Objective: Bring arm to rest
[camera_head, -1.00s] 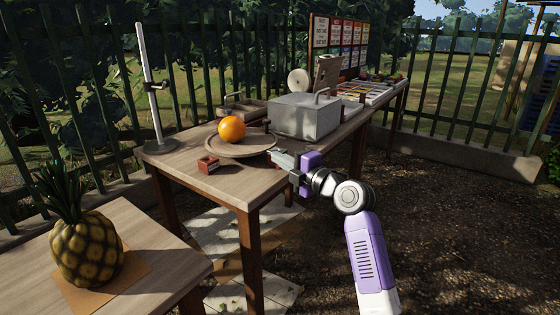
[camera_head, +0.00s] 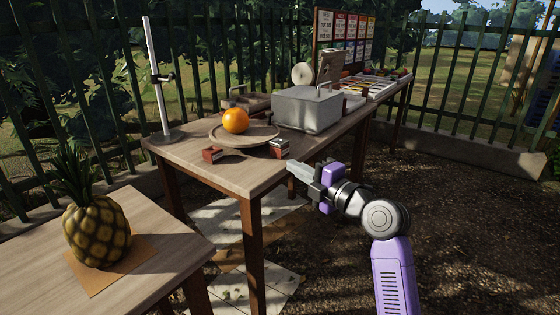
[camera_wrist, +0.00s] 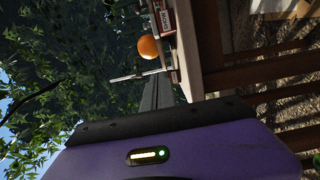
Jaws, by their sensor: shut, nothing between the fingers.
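My gripper (camera_head: 292,169) is shut and empty in the head view, just off the right edge of the long wooden table (camera_head: 225,175). My purple and grey arm reaches up to it from the lower right. In the wrist view the picture is turned sideways, with the purple gripper body (camera_wrist: 190,145) filling the bottom. The orange (camera_head: 235,120) sits on a round wooden board on the table, and it also shows in the wrist view (camera_wrist: 148,46).
Two small red boxes, one (camera_head: 212,154) in front of the board and one (camera_head: 279,147) at its right, lie on the table. A grey metal box (camera_head: 306,112) and a stand (camera_head: 154,85) stand there too. A pineapple (camera_head: 96,230) sits on the near table. Ground at right is clear.

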